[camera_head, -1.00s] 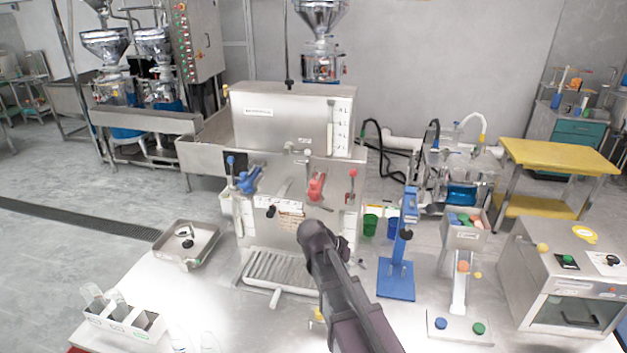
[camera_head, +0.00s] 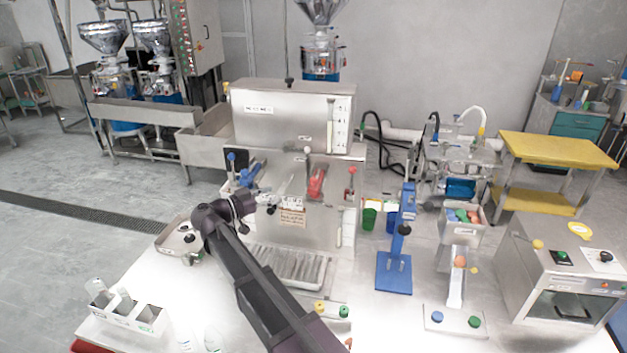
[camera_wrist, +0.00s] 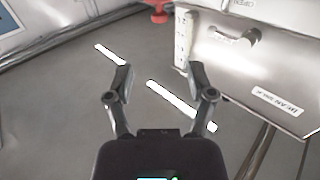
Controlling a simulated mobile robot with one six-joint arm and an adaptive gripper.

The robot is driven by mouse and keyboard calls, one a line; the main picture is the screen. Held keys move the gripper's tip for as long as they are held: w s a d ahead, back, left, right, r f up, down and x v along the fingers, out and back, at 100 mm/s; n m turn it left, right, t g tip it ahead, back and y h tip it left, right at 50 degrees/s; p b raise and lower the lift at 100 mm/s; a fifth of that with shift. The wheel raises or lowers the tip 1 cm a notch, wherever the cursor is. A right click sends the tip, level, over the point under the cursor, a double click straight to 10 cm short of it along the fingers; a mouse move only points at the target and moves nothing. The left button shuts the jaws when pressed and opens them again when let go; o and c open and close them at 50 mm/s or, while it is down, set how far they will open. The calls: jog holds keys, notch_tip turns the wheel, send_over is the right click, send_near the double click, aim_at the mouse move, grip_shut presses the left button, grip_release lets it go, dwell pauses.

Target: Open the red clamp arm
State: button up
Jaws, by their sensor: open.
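The red clamp arm (camera_head: 317,182) is on the upper front of the steel machine (camera_head: 290,120), right of a similar blue clamp (camera_head: 247,177). A thin red-topped lever (camera_head: 350,187) stands further right. My gripper (camera_head: 243,204) is in front of the machine's left side, below the blue clamp and left of the red one, apart from both. In the wrist view my gripper (camera_wrist: 160,78) has its two fingers spread, with nothing between them. A red part (camera_wrist: 157,12) is cut off at the top edge there; I cannot tell which red part it is.
A drip tray (camera_head: 322,275) lies below the machine front. A steel tray (camera_head: 170,243) is near my gripper at left. A blue stand (camera_head: 394,272), an egg chute (camera_head: 455,285) and a boxy appliance (camera_head: 560,270) stand to the right. A labelled box (camera_wrist: 285,75) shows in the wrist view.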

aim_at(313, 179)
jog(key=shift+d, duration=0.15)
jog(key=x, duration=1.3)
jog(key=shift+w+d, duration=0.25)
jog(key=shift+d, duration=0.05)
grip_shut()
